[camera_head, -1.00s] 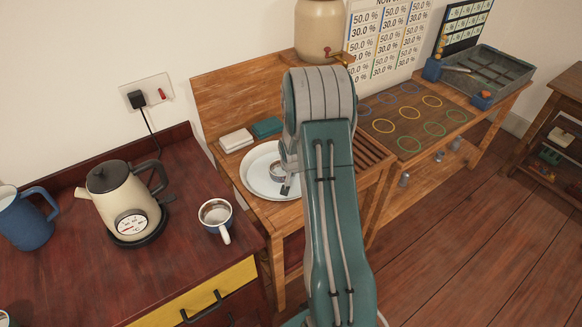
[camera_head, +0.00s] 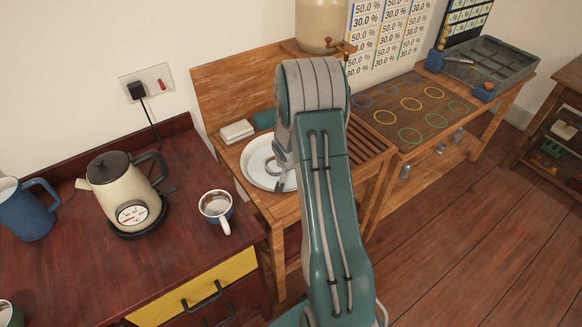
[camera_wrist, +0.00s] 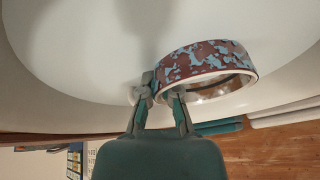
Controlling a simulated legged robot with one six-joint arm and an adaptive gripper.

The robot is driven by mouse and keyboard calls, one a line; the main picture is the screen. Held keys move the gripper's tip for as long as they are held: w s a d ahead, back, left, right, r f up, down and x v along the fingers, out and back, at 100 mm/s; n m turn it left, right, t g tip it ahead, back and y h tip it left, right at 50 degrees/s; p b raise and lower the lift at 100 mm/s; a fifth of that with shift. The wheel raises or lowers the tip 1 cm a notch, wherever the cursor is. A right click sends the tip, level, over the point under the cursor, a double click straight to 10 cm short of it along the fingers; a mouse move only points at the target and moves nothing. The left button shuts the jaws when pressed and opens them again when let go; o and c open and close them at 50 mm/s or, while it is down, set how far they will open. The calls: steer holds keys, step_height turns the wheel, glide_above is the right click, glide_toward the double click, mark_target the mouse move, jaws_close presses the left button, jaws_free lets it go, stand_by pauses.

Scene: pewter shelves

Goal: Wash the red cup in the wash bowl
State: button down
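The cup (camera_wrist: 205,65), mottled brownish red and pale blue with a white rim, shows in the wrist view against the white wash bowl (camera_wrist: 60,60). My gripper (camera_wrist: 163,98) is closed in on the cup's near side, with a finger on each side of a small pale part that looks like its handle. The exact contact is partly hidden by the fingers. In the head view the wash bowl (camera_head: 256,179) sits on the wooden stand, and my arm covers its right part. Only a bit of the cup's rim shows there (camera_head: 271,166).
A white-and-blue mug (camera_head: 216,207), a cream kettle (camera_head: 128,195) and a blue jug (camera_head: 28,208) stand on the dark red counter at left. A pale block (camera_head: 237,131) and a teal block (camera_head: 264,120) lie behind the bowl. A tan water dispenser (camera_head: 323,25) stands above.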

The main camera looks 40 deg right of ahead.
steer(key=shift+s+a+f, duration=0.15)
steer(key=shift+a+f, duration=0.15)
steer(key=shift+a, duration=0.15)
steer(key=shift+s+d+r, duration=0.1)
steer(key=shift+d+r, duration=0.05)
steer(key=shift+d, duration=0.6)
steer(key=shift+d+r, duration=0.15)
steer(key=shift+d, duration=0.55)
steer(key=d, duration=0.3)
steer(key=shift+d+f, duration=0.25)
steer(key=shift+d, duration=0.05)
steer(key=a, duration=0.3)
steer(key=shift+a+r, duration=0.15)
steer(key=shift+a, duration=0.25)
steer(key=shift+d, duration=1.5)
steer(key=shift+a, duration=2.25)
steer(key=shift+a+f, duration=0.2)
steer(key=shift+a, duration=0.4)
steer(key=shift+d, duration=0.4)
